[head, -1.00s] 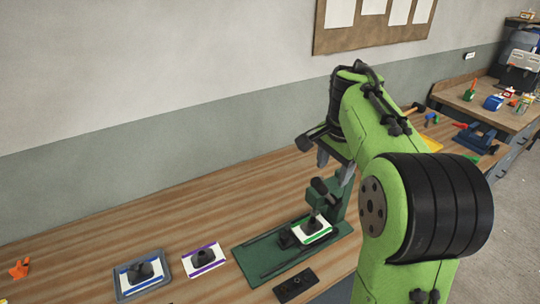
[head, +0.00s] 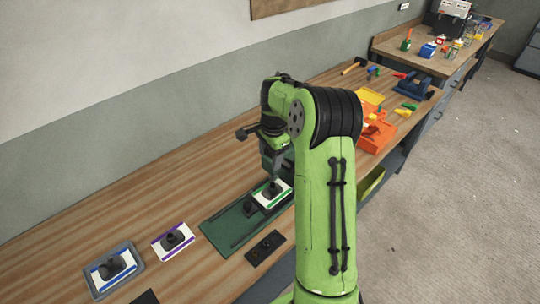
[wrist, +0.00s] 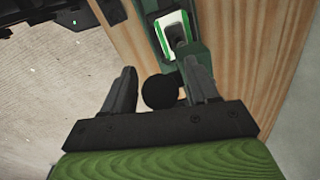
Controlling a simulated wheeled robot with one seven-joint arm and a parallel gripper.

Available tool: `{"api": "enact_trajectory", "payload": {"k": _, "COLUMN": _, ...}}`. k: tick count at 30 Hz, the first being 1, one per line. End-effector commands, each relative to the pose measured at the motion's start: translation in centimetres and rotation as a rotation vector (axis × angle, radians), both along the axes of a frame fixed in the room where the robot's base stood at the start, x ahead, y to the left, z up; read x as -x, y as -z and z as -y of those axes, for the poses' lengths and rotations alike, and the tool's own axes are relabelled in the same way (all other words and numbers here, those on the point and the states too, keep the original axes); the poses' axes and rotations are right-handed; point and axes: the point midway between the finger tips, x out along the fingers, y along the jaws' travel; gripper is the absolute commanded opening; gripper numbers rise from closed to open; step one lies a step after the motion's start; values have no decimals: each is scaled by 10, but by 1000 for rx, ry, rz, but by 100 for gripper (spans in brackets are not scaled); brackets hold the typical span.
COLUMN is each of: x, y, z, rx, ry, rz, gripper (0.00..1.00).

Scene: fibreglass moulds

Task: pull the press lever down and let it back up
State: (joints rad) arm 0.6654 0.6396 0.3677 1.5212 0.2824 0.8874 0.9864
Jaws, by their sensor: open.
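The green press (head: 278,158) stands on a long green base (head: 225,229) on the wooden bench, partly hidden behind my arm. A white plate with green edges (head: 284,187) lies under its dark ram; the plate also shows in the wrist view (wrist: 184,22). In the wrist view my gripper (wrist: 160,70) is open, with one finger on each side of a round black knob (wrist: 160,92), which appears to be the press lever's end. I cannot tell whether a finger touches it. The lever's shaft is mostly hidden. In the head view my fingers are not clearly visible.
Left of the press lie a white plate with purple edges (head: 158,248) and a blue-edged one in a grey tray (head: 91,279). A dark plate (head: 265,248) lies at the front edge. Orange bins (head: 378,135) and tools stand to the right. The bench's far left is clear.

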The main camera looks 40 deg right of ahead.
Motion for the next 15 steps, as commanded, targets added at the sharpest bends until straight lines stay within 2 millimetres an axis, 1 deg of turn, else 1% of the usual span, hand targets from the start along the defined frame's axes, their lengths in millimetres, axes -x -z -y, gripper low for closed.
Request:
{"api": "enact_trajectory", "payload": {"k": 3, "x": -1, "y": 6, "z": 0, "rx": 0, "ry": -1, "rz": 0, "gripper": 59}}
{"api": "enact_trajectory", "payload": {"k": 9, "x": -1, "y": 7, "z": 0, "rx": 1, "ry": -1, "rz": 1, "gripper": 59}}
{"api": "enact_trajectory", "payload": {"k": 11, "x": -1, "y": 7, "z": 0, "rx": 1, "ry": -1, "rz": 1, "gripper": 51}}
{"api": "enact_trajectory", "payload": {"k": 15, "x": -1, "y": 7, "z": 0, "rx": 1, "ry": -1, "rz": 1, "gripper": 30}}
